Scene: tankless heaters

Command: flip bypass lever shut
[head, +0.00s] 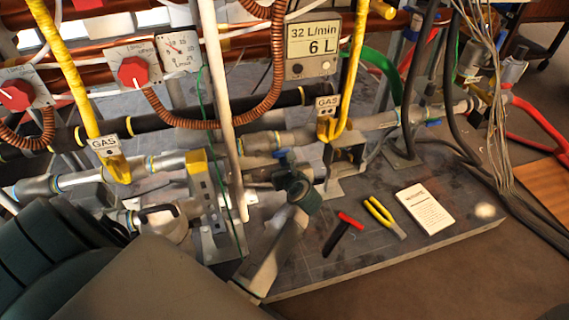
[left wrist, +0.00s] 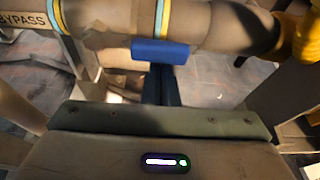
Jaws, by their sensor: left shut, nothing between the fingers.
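The bypass pipe (left wrist: 110,22) runs across the top of the left wrist view, with a BYPASS label at its left. A blue lever (left wrist: 160,50) lies crosswise at the pipe's near side. My left gripper (left wrist: 163,75) is shut and empty, its dark fingertips right at the lever; I cannot tell whether they touch it. In the head view my left gripper (head: 284,162) is at the lower pipe run near the middle, where the lever is small and mostly hidden. My right gripper is not in view.
Yellow gas hoses (head: 68,70), a pale upright pipe (head: 220,110) and copper coils crowd the space around the arm. A red-handled tool (head: 343,233), yellow pliers (head: 382,215) and a paper note (head: 425,208) lie on the grey base slab (head: 395,245). The floor at the right front is clear.

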